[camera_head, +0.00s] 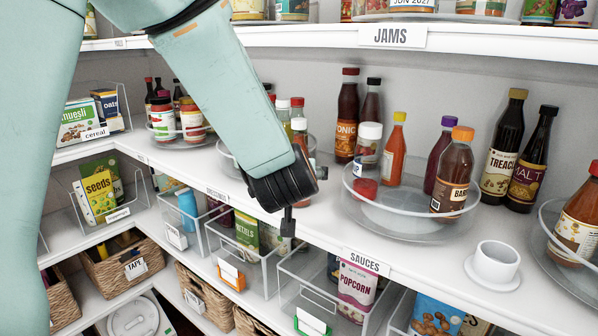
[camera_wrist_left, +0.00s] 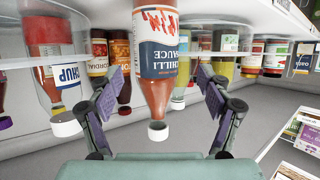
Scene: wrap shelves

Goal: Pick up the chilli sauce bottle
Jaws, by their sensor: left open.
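The chilli sauce bottle (camera_wrist_left: 158,62) shows upside down in the left wrist view, with a red-and-white label, an orange-red neck and a pale cap. My left gripper (camera_wrist_left: 162,84) is open, with one finger on each side of the bottle and gaps visible on both sides. In the head view, my left arm crosses the upper left and covers part of the shelf. Behind the wrist, bottles with red and cream caps (camera_head: 299,124) stand partly hidden on a clear turntable; I cannot tell which is the chilli sauce. My right gripper is not in view.
A ketchup bottle (camera_wrist_left: 68,80) stands close beside the chilli sauce in the wrist view. A second clear turntable (camera_head: 400,222) holds sauces to the right. A white cup (camera_head: 495,262) sits near the shelf edge. The jams shelf (camera_head: 470,42) overhangs above.

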